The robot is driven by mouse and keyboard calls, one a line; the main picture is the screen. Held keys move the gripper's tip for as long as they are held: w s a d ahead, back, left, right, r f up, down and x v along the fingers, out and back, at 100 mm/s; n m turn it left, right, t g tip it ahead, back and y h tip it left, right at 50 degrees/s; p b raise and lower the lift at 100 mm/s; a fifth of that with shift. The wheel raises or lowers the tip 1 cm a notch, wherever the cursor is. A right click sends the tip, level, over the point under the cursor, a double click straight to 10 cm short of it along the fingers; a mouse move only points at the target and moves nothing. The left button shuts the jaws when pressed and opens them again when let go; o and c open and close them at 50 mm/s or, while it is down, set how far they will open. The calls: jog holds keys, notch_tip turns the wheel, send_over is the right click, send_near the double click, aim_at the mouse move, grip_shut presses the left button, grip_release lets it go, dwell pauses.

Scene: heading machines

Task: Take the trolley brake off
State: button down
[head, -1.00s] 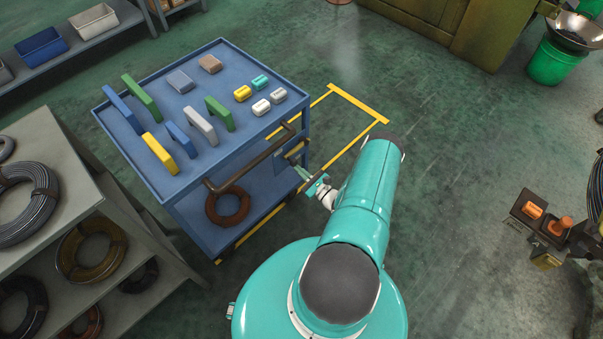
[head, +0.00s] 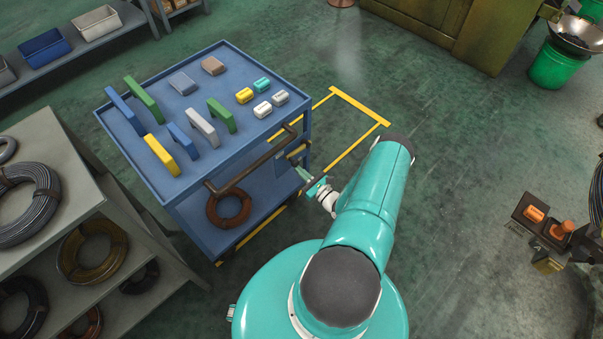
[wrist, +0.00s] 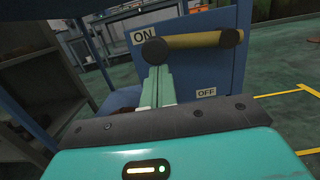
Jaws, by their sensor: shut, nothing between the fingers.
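The blue trolley (head: 165,195) stands left of my arm. On its end, a brake plate (wrist: 192,75) carries an "ON" label (wrist: 144,35) at upper left and an "OFF" label (wrist: 206,93) lower right. The brass-coloured brake lever (wrist: 195,41) lies nearly level across the plate, with dark round ends, its left end beside "ON". My gripper (wrist: 158,74) is shut and empty, its pale green fingertips just below the lever's left end; whether they touch it is unclear. In the head view my gripper (head: 304,176) is at the trolley's near right corner.
The trolley's brown push handle (head: 250,165) sticks out just above and left of my gripper. Coloured blocks stand on its top, and a cable coil (head: 228,208) lies on its lower shelf. A grey rack (head: 95,215) of coils is at left.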

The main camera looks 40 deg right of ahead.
notch_tip(320, 180, up, 3)
jog(key=m, duration=0.3)
jog(key=shift+m+h, duration=0.3)
notch_tip(320, 180, up, 6)
jog(key=d+m+h, duration=0.1)
jog(key=d+m, duration=0.1)
jog(key=m, duration=0.4)
jog(key=shift+d+f+m, duration=0.15)
jog(key=shift+d+m, duration=0.2)
jog(key=shift+m, duration=0.05)
jog(key=shift+d, duration=0.1)
